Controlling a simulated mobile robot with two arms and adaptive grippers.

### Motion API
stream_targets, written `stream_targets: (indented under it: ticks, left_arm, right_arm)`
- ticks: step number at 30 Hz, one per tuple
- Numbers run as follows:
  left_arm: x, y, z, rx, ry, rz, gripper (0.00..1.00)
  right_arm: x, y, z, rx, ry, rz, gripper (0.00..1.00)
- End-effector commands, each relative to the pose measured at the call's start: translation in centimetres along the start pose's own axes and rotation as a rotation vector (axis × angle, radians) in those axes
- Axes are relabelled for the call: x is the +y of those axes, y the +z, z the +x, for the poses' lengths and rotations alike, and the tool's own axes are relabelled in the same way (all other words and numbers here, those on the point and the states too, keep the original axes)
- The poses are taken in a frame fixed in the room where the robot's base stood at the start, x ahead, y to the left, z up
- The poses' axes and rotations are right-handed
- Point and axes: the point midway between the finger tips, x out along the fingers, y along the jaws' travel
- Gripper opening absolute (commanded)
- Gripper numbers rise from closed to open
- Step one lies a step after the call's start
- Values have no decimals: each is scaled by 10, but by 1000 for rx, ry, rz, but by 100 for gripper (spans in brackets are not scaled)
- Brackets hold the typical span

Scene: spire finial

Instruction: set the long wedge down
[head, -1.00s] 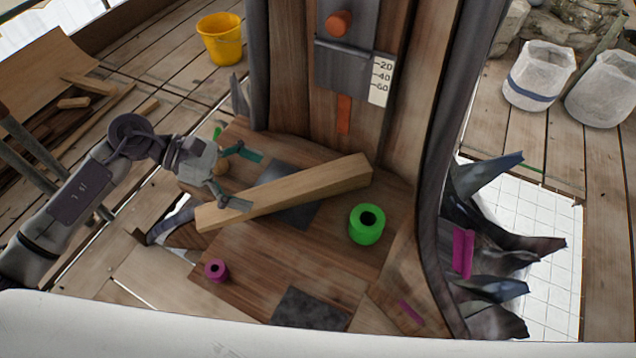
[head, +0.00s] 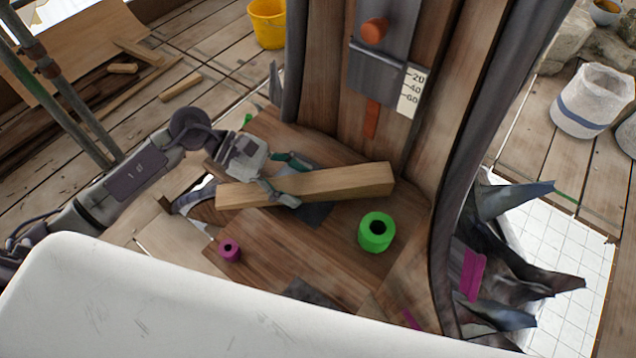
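The long wedge (head: 345,182) is a pale wooden bar lying across the brown wooden platform, its thicker end to the right. It passes over a dark square patch (head: 313,214). My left gripper (head: 288,179) reaches in from the left with its teal fingers apart. One finger is on the far side of the wedge and the other lies over its near side. A gap seems to show between the far finger and the wedge, so I see no firm grip. The wedge's underside is hidden. My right gripper is not in view.
A green ring (head: 376,233) and a small magenta ring (head: 230,250) stand on the platform (head: 270,255). A tall wooden panel with an orange knob (head: 374,31) and a scale (head: 411,90) rises behind.

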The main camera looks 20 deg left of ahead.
Motion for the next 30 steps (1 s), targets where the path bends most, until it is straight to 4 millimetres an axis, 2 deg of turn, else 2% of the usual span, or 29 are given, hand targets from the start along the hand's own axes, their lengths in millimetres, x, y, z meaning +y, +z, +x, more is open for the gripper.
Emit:
stream_targets:
  ticks: [1, 6, 11, 12, 20, 21, 23, 30]
  left_arm:
    - [0, -1, 0, 1, -1, 0, 42]
    - [-1, -2, 1, 3, -2, -1, 14]
    - [-1, -2, 1, 4, -3, -1, 12]
    - [-1, -2, 1, 3, -2, -1, 5]
    - [-2, -1, 0, 6, -3, -1, 5]
    - [-2, 0, -2, 6, -3, -1, 0]
    - [-4, 3, -4, 6, -4, 0, 0]
    - [-4, 35, -21, 3, -2, 4, 0]
  right_arm:
    - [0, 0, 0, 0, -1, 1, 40]
    - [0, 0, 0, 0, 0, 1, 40]
    - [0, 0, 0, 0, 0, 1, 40]
    - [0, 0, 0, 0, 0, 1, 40]
    - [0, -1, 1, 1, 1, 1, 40]
    - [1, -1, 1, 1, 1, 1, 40]
    - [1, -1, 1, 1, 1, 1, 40]
    - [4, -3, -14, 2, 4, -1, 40]
